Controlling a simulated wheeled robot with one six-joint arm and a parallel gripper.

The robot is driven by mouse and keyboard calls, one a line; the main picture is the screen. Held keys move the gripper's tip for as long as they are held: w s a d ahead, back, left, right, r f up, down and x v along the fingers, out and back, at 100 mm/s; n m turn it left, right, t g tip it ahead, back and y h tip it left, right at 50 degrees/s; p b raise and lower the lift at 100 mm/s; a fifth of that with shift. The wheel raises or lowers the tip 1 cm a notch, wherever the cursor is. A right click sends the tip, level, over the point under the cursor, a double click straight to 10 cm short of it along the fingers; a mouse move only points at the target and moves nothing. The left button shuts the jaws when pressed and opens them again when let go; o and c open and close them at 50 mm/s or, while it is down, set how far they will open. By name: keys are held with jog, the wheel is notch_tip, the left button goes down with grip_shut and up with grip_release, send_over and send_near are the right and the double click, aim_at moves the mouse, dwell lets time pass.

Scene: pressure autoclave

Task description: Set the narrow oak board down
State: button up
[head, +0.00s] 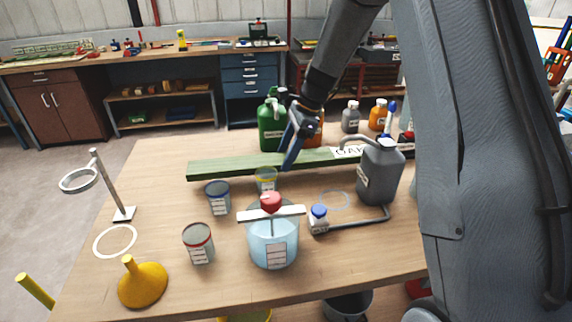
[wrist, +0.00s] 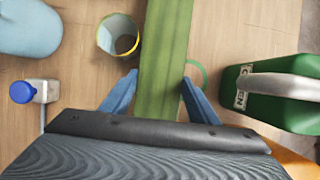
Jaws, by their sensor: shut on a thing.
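The narrow oak board is a long, green-coloured plank (head: 225,167) with a white label reading "OAK" near its right part. It spans left to right across the middle of the table in the head view. My gripper (head: 293,150) comes down on it from above, near its middle. In the wrist view the board (wrist: 168,40) runs between the two blue fingers of my gripper (wrist: 160,98), which is shut on it. I cannot tell whether its underside touches the tabletop (head: 150,220). The arm and grey jug hide its right end.

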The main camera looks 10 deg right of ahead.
jog(key=shift+f+p, duration=0.35)
jog(key=shift+f, duration=1.6)
jog(key=o, duration=1.4)
jog(key=shift+f, duration=0.15)
jog(key=shift+c, duration=0.2)
jog(key=o, duration=0.3)
